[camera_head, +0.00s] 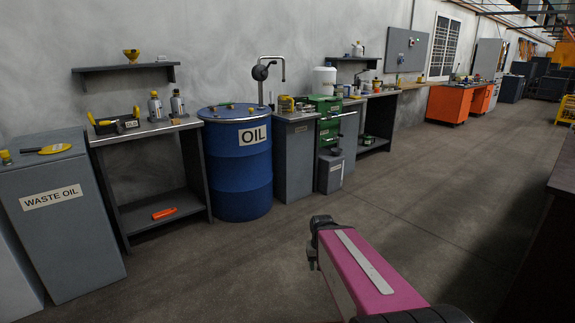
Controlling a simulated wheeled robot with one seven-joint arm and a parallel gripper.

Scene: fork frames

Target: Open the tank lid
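A blue drum labelled OIL (238,165) stands at a grey workbench, left of centre. Its flat top (230,112) has small fittings on it. A grey cabinet-like tank labelled WASTE OIL (62,215) stands at the far left. A yellow flat object (52,149) and a small yellow-topped item (6,157) are on its top. I cannot tell which tank the task means, and no lid is seen standing open. My pink arm reaches in from the lower right. Its dark end (318,236) is apart from both tanks, over the floor; fingers cannot be made out.
A bench (145,130) with bottles and a tool tray stands between the tanks. A hand pump (264,72) rises behind the drum. Grey cabinets (295,160) and a green unit (327,115) are to its right. The floor (420,170) ahead is clear. A dark edge borders the right.

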